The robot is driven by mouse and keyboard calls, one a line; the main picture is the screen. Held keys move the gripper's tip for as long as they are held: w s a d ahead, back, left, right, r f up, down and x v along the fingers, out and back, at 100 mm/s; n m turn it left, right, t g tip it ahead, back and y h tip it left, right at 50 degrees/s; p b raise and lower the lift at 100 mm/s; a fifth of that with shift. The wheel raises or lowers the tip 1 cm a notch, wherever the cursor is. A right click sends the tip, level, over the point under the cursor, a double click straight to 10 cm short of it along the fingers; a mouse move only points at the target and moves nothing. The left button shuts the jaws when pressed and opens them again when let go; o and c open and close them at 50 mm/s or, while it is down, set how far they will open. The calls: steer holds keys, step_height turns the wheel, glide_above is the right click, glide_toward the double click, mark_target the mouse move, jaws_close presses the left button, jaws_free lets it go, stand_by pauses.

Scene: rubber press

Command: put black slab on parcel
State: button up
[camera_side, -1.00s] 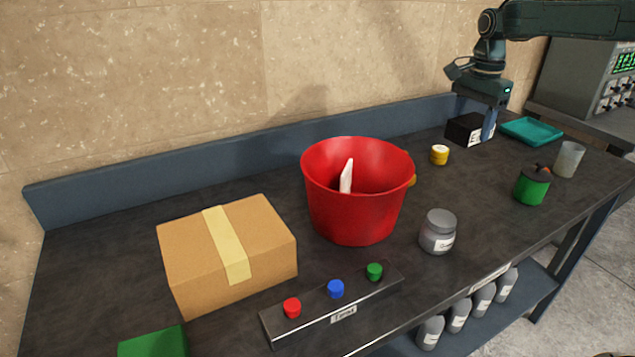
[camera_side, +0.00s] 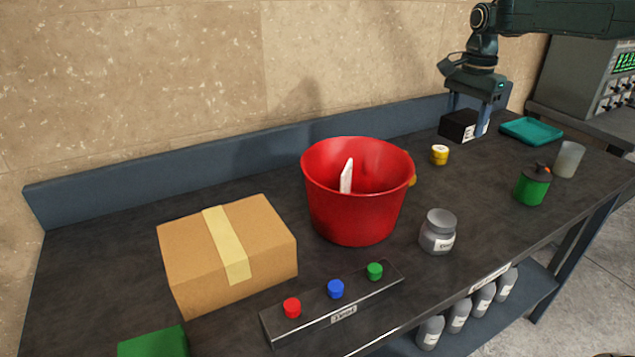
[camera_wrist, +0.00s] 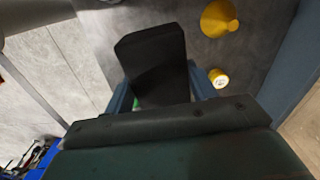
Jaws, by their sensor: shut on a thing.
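The black slab (camera_side: 458,124) has a white label on its side and is at the back right of the bench in the side view. My gripper (camera_side: 472,118) is shut on it, with a finger at each side. In the wrist view the slab (camera_wrist: 155,60) sticks out between my fingers (camera_wrist: 160,98). I cannot tell whether it touches the bench. The parcel (camera_side: 190,258) is a closed brown cardboard box with pale tape over its top. It stands at the left of the bench, far from my gripper, and its top is bare.
A tall red bucket (camera_side: 355,210) with a white item inside stands between the slab and the parcel. A yellow jar (camera_side: 439,155), grey jar (camera_side: 438,232), green can (camera_side: 532,186), grey cup (camera_side: 569,159), teal tray (camera_side: 531,130) and button box (camera_side: 335,303) are also on the bench.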

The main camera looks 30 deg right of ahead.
steer(key=w+a+n, duration=0.1)
steer(key=a, duration=0.3)
steer(key=w+a+n, duration=0.1)
steer(key=w+a, duration=0.1)
steer(key=a, duration=0.1)
steer(key=w+a+n, duration=0.1)
steer(key=a+n, duration=0.1)
steer(key=a, duration=0.2)
steer(key=shift+w+a, duration=0.35)
steer(key=shift+w, duration=0.05)
steer(key=w+a+n, duration=0.2)
steer(key=a+n, duration=0.3)
steer(key=a, duration=0.8)
steer(key=n, duration=0.8)
glide_above(248, 249)
steer(key=f, duration=0.2)
steer(key=shift+r, duration=0.15)
steer(key=shift+f, duration=2.2)
steer(key=shift+f, duration=0.1)
steer(key=shift+f, duration=1.7)
